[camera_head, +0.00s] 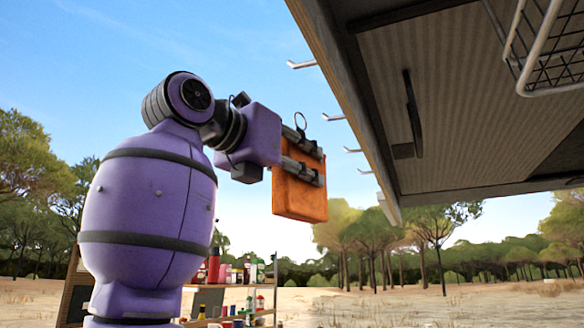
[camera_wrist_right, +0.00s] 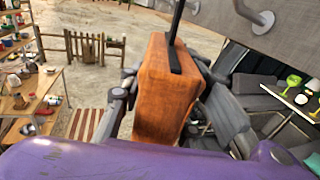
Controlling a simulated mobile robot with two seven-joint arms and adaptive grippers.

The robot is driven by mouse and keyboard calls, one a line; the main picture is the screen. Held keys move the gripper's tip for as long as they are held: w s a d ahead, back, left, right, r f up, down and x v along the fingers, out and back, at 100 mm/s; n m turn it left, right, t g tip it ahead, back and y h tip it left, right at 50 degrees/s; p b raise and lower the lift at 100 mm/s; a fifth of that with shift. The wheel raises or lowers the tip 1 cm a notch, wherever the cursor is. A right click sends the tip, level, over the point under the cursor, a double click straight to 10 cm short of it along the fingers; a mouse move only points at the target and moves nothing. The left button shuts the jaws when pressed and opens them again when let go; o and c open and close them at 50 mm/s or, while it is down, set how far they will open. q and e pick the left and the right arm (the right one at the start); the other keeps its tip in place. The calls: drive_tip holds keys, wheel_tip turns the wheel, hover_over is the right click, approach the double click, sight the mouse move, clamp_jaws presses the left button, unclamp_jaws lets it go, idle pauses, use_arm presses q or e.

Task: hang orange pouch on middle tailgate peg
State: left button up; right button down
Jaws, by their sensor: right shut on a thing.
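My right gripper (camera_head: 318,166) is shut on the orange pouch (camera_head: 300,197) and holds it upright in the air, left of the tailgate (camera_head: 345,95). Several pale pegs stick out along the tailgate's left edge. I cannot tell which is the middle one. My left gripper is out of view.
A wire basket (camera_head: 545,45) hangs under the tailgate at the upper right. A shelf with bottles (camera_head: 240,285) stands low behind my arm. The right wrist view shows a wooden fence (camera_wrist_right: 85,45) and the van's interior (camera_wrist_right: 270,95). Open air surrounds the pouch's left and underside.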

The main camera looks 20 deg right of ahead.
drive_tip(key=s+d+f, duration=0.2)
drive_tip(key=s+d, duration=0.2)
drive_tip(key=s, duration=0.1)
drive_tip(key=shift+s+d, duration=0.3)
drive_tip(key=shift+d, duration=0.1)
idle(0.6)
idle(0.6)
drive_tip(key=c, duration=1.2)
unclamp_jaws()
drive_tip(key=v, duration=1.2)
